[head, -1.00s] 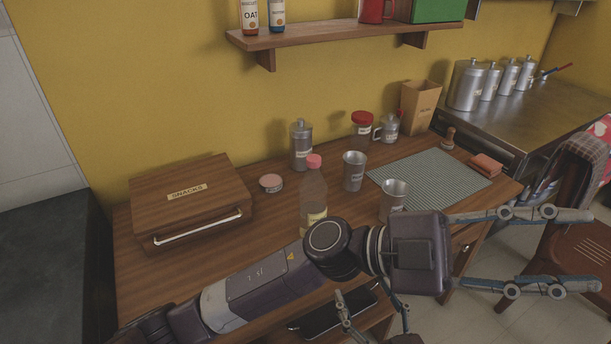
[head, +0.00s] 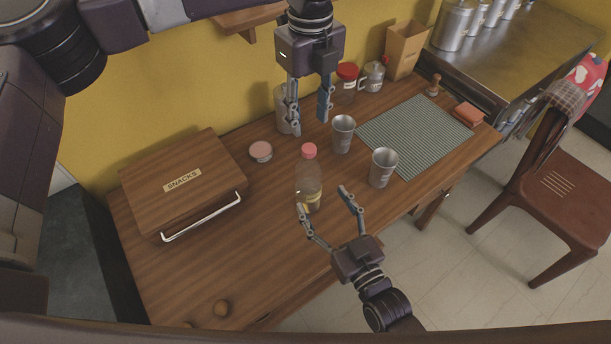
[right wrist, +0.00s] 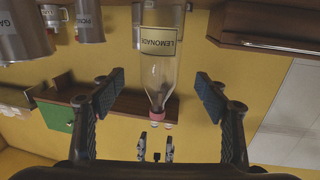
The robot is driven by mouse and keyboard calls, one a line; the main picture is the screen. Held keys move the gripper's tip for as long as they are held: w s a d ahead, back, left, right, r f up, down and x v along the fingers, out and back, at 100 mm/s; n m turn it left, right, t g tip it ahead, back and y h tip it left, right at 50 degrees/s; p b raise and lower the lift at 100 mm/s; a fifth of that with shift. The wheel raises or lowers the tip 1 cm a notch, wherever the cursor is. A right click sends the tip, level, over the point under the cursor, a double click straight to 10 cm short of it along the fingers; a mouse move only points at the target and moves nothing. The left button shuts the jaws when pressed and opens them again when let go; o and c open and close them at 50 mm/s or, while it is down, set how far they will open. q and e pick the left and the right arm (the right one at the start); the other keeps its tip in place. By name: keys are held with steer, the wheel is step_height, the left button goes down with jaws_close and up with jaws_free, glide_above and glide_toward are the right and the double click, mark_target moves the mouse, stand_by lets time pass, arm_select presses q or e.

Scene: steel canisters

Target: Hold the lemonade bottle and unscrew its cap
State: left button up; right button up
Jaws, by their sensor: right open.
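The lemonade bottle (head: 308,184), clear with a pink cap (head: 309,150), stands upright on the wooden table. In the right wrist view the picture is upside down; the bottle (right wrist: 160,80) shows its LEMONADE label, and its pink cap (right wrist: 157,116) is on. My right gripper (head: 321,198) is open and empty, its fingers spread on the near side of the bottle. My left gripper (head: 309,126) points down, open and empty, above the table and higher than the cap. Its fingers (right wrist: 155,148) also show beyond the cap in the right wrist view.
Two steel cups (head: 343,134) (head: 383,167) stand right of the bottle. A pink-topped tin (head: 261,151) and the wooden SNACKS box (head: 183,183) are on the left. A steel canister (head: 283,108) stands behind my left gripper. A green mat (head: 420,135) lies at right.

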mark_target(314, 188)
steer(key=x, duration=0.7)
steer(key=shift+w+a, duration=0.15)
steer(key=shift+w, duration=0.05)
steer(key=shift+c, duration=0.4)
